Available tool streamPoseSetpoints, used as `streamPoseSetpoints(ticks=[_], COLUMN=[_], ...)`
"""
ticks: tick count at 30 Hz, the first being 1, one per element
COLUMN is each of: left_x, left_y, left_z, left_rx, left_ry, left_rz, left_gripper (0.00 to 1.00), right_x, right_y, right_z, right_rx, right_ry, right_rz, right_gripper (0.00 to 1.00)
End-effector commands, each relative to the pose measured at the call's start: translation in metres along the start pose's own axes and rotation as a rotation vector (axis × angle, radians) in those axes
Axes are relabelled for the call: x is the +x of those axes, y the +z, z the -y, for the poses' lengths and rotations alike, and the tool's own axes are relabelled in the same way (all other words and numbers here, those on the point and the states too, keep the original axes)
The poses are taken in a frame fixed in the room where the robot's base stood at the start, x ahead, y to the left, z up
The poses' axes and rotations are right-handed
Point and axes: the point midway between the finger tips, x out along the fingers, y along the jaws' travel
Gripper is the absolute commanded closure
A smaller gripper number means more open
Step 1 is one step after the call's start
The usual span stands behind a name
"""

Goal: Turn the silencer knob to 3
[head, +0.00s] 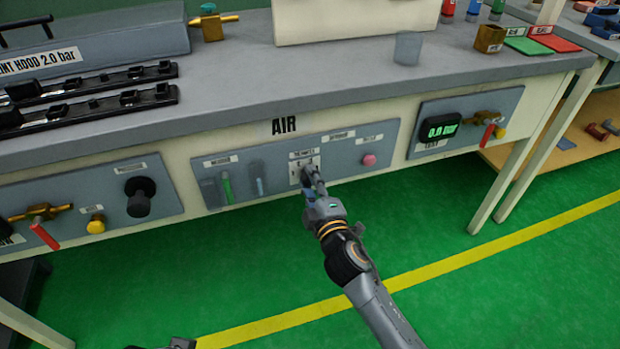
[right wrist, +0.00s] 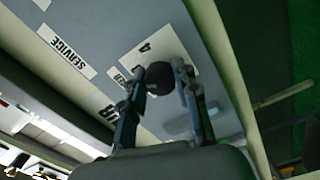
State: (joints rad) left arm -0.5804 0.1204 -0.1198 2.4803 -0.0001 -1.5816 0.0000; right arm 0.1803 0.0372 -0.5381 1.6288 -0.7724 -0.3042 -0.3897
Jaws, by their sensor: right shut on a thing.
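The silencer knob (right wrist: 160,75) is a dark round knob on a white numbered plate (right wrist: 150,50) in the right wrist view. In the head view this plate (head: 296,168) sits in the middle of the AIR panel, and my gripper largely covers the knob. My right gripper (head: 313,180) reaches the panel there and is shut on the knob, with one finger on each side in the right wrist view (right wrist: 160,98). A numeral that looks like 4 shows on the plate; the knob's pointer cannot be made out. Only a dark sliver, perhaps of my left gripper (head: 170,345), shows at the bottom edge.
On the same panel (head: 375,135) are a green tube gauge (head: 226,187) at the left and a pink button (head: 369,160) at the right. Side panels carry a black knob (head: 140,197) and red-handled valves (head: 487,134). The green floor before the bench is clear.

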Motion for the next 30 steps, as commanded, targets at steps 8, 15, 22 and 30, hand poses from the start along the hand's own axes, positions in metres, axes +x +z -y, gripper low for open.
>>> streamPoseSetpoints(ticks=[8, 15, 22, 30], left_x=[-0.0022, -0.0021, -0.0021, -0.002], left_y=[-0.0009, -0.001, -0.0011, -0.0012], left_z=[0.0, 0.0, -0.0001, -0.0002], left_rx=[0.0, 0.0, 0.0, 0.0], left_ry=[0.0, 0.0, 0.0, 0.001], left_rz=[-0.001, -0.002, -0.002, -0.002], left_gripper=[0.6, 0.6, 0.6, 0.6], right_x=[-0.0001, -0.0001, -0.0001, -0.0001], right_y=[-0.0003, -0.0003, -0.0003, -0.0001], right_z=[0.0006, 0.0008, 0.0007, 0.0003], right_rx=[-0.044, -0.046, -0.045, -0.044], right_ry=[-0.001, -0.001, -0.001, 0.0], right_rz=[-0.001, -0.001, -0.001, 0.0], right_gripper=[1.0, 1.0, 0.47, 0.46])
